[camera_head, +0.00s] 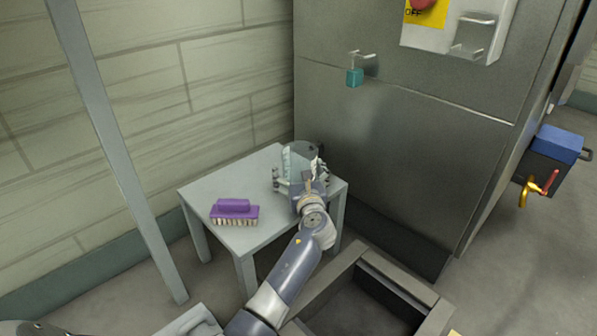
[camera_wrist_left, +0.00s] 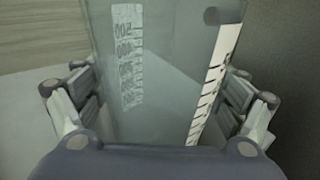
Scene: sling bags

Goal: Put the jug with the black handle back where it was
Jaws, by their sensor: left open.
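A clear jug (camera_head: 300,156) stands upright on the small grey table near its back right corner. In the left wrist view the jug (camera_wrist_left: 160,75) fills the space between the fingers, with white and black measuring marks on its wall. A small dark patch shows near its top right; I cannot tell if this is the black handle. My left gripper (camera_head: 302,178) is open, with one finger on each side of the jug. In the left wrist view the left gripper (camera_wrist_left: 160,95) shows gaps beside the jug. My right gripper is out of view.
A purple brush (camera_head: 235,208) lies on the left of the grey table (camera_head: 265,237). A tall metal cabinet (camera_head: 400,150) stands close behind and right. A dark open-topped box (camera_head: 385,283) is on the floor in front. A grey post (camera_head: 115,140) rises at left.

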